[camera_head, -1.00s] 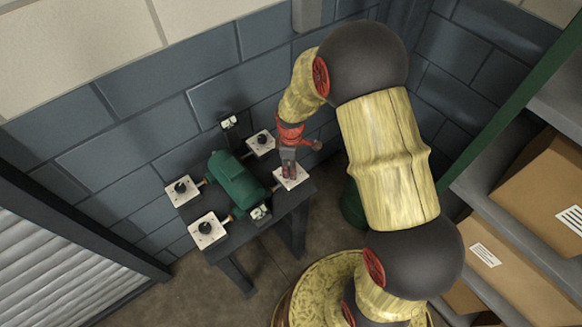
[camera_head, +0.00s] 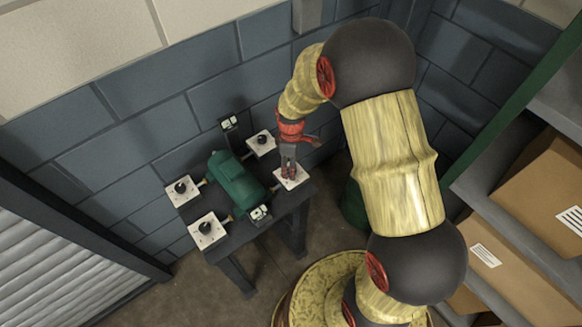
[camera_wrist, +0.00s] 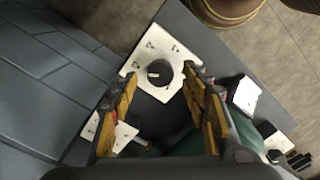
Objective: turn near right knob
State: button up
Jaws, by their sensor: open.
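A dark round knob (camera_wrist: 158,72) with a light pointer mark sits on a white square plate (camera_wrist: 152,90) with printed marks, at the table's right corner. My gripper (camera_wrist: 160,75) is open, with one fingertip on each side of this knob in the wrist view. Contact between fingers and knob cannot be made out. In the head view my gripper (camera_head: 289,172) points down over the right plate (camera_head: 301,181) and hides its knob. The plate is on the dark table (camera_head: 240,255), beside a green rounded casing (camera_head: 233,180).
Other knobs on white plates stand at the back (camera_head: 262,140), left (camera_head: 180,188) and front left (camera_head: 207,228). Small gauges stand behind (camera_head: 229,123) and before (camera_head: 260,213) the casing. A block wall is close behind; shelves with cardboard boxes (camera_head: 535,195) are at right.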

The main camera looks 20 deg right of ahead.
notch_tip(320, 180, up, 10)
jog(key=shift+r, duration=0.15)
dwell(0.7)
jog(key=s+r+m+t+b, duration=0.2)
jog(key=s+r+m, duration=0.3)
jog(key=s+r, duration=0.3)
jog(key=s+r+m+t+b, duration=0.3)
jog(key=s+r+m+b, duration=0.2)
jog(key=s, duration=0.8)
notch_tip(320, 180, up, 3)
jog(key=shift+s+a+f+m+t, duration=0.15)
jog(key=shift+s+a+m+t, duration=0.2)
jog(key=shift+m, duration=0.45)
